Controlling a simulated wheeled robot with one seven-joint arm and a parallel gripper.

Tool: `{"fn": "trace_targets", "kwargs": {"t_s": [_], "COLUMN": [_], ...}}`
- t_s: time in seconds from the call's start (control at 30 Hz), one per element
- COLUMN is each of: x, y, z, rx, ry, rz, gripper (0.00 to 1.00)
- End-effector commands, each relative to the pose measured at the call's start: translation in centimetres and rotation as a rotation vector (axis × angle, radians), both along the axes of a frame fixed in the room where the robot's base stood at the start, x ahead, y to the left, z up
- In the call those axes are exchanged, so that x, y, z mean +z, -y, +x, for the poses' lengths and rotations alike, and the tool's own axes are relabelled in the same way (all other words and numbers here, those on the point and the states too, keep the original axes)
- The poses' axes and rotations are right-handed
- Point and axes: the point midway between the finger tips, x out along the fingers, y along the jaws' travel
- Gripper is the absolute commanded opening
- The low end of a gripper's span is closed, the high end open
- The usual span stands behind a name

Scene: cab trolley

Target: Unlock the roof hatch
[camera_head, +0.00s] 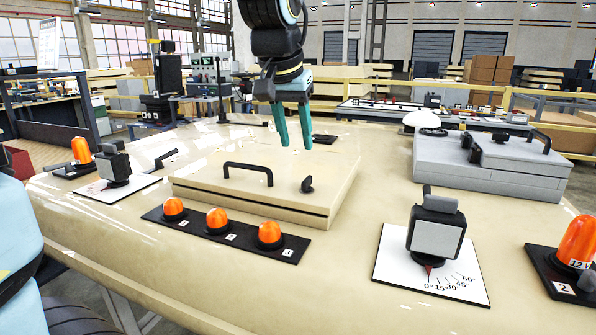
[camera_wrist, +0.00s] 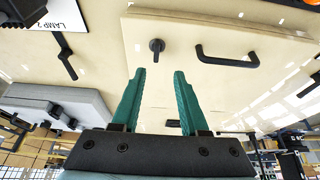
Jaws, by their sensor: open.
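The roof hatch (camera_head: 200,180) is a beige raised panel on the beige roof, lying closed with a dark seam along its side. It bears a black bow handle (camera_head: 248,165) and a small black latch knob (camera_head: 307,184). In the wrist view the latch (camera_wrist: 157,46) has a short lever pointing down the picture, and the handle (camera_wrist: 228,61) is to its right. My gripper (camera_head: 296,146) hangs above the far part of the hatch with its teal fingers apart and empty. In the wrist view my gripper (camera_wrist: 160,72) points toward the latch, not touching it.
In front of the hatch is a black strip (camera_head: 198,232) with three orange lamps. A dial lamp (camera_head: 436,240) on a white scale plate and another orange lamp (camera_head: 577,240) stand at right. A grey box (camera_head: 490,165) with handle sits back right. A second dial lamp (camera_head: 115,165) stands left.

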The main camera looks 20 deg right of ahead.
Motion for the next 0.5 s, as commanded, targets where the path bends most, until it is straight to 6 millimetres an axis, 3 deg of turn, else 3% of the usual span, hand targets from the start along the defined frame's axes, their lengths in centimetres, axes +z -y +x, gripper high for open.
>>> {"fn": "trace_targets", "kwargs": {"t_s": [0.5], "x": [-7.9], "y": [2.1], "z": [2.3], "rx": [0.000], "ry": [-0.004], "rz": [0.003], "gripper": [0.44]}}
